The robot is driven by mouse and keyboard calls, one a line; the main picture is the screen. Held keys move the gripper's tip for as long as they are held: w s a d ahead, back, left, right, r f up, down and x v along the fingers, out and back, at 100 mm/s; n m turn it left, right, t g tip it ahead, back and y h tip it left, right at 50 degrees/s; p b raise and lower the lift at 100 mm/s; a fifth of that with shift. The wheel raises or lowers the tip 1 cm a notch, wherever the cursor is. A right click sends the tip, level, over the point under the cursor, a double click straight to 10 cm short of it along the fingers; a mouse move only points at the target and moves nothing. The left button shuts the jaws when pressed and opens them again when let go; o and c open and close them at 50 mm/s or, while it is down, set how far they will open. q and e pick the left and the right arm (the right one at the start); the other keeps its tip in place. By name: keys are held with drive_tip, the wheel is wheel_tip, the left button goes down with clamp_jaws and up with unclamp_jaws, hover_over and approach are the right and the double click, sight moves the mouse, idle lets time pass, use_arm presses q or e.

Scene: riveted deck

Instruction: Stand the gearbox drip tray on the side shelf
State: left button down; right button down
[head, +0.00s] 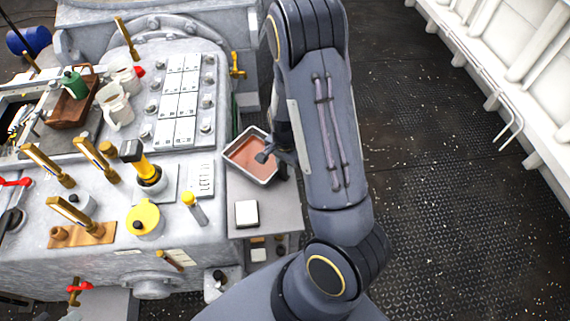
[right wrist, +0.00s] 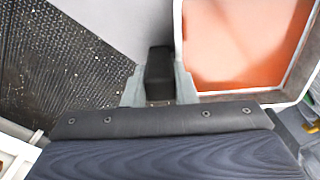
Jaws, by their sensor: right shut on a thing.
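The gearbox drip tray (head: 246,173) is a pale metal rectangular pan with a reddish-brown inside. It is over the back part of the grey side shelf (head: 283,214), next to the machine. I cannot tell whether its underside touches the shelf. My right gripper (head: 271,154) is shut on the tray's right rim. In the right wrist view the tray (right wrist: 240,97) fills the upper right, beside the dark gripper finger (right wrist: 160,75). My left gripper is not in view.
A white-topped block (head: 246,214) stands on the shelf's front left. Dark tread-plate deck (head: 450,215) is open to the right.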

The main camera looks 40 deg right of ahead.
drive_tip(key=c, duration=1.6)
unclamp_jaws()
drive_tip(key=shift+f, duration=0.15)
drive_tip(key=o, duration=0.4)
drive_tip(key=shift+o, duration=0.2)
